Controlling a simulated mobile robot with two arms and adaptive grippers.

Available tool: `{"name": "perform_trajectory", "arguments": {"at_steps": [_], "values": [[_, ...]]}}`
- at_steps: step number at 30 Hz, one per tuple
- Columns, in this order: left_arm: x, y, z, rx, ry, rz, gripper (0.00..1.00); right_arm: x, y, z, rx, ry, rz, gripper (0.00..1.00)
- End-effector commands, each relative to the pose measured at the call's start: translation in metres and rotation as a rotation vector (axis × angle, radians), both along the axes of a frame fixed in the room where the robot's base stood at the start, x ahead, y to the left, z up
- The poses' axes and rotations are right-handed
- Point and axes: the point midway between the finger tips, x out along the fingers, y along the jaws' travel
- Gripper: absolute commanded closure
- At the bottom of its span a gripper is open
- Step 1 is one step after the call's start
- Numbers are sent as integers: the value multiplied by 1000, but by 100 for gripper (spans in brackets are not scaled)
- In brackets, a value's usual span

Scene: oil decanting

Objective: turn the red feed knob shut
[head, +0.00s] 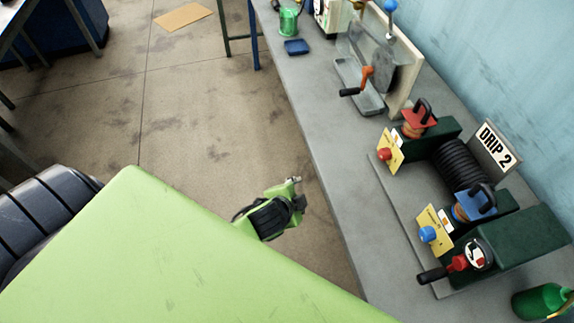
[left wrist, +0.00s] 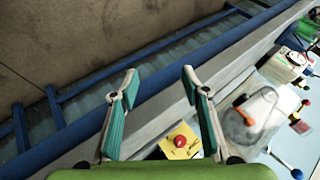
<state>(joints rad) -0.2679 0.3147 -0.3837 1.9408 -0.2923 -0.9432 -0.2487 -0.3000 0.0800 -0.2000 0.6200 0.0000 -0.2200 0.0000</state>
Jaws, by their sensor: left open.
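The red knob (head: 384,153) sits on a small yellow plate (head: 394,142) at the near-left side of the drip unit on the bench. In the left wrist view the red knob (left wrist: 180,142) shows on its yellow plate, low in the picture, just left of the right finger. My left gripper (head: 297,192) is open and empty. It is off the bench's left edge, over the floor, left of and apart from the knob. In the left wrist view its two green-padded fingers (left wrist: 160,78) stand wide apart. My right gripper is not in view.
A blue knob (head: 427,234) on another yellow plate and a black-handled red part (head: 458,263) are nearer on the unit. A red lever block (head: 420,115) stands behind the red knob. A crank device (head: 378,70) stands farther back. The bench (head: 330,160) is bare along its left edge.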

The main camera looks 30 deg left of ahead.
Motion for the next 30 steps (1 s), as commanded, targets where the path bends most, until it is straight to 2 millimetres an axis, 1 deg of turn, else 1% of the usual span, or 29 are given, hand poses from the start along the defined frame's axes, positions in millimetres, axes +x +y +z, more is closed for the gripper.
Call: {"name": "perform_trajectory", "arguments": {"at_steps": [1, 3, 6, 12, 17, 24, 25, 26, 30], "values": [[-7, 1, -8, -23, 24, 29, 57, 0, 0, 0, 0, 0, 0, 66], [-17, 2, -19, -53, 57, 63, 57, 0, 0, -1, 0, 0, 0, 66], [-29, 4, -31, -91, 98, 111, 57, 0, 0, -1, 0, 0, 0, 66], [-46, 6, -47, -143, 153, 178, 57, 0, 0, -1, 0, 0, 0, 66], [-52, 6, -53, -158, 172, 198, 57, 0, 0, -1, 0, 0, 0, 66], [-53, 7, -53, -160, 174, 201, 57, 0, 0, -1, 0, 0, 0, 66], [-53, 6, -53, -160, 173, 201, 60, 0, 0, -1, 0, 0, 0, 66], [-53, 7, -53, -160, 172, 201, 67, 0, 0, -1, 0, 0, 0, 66], [-52, 6, -53, -159, 172, 200, 67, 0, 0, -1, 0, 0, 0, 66]]}}
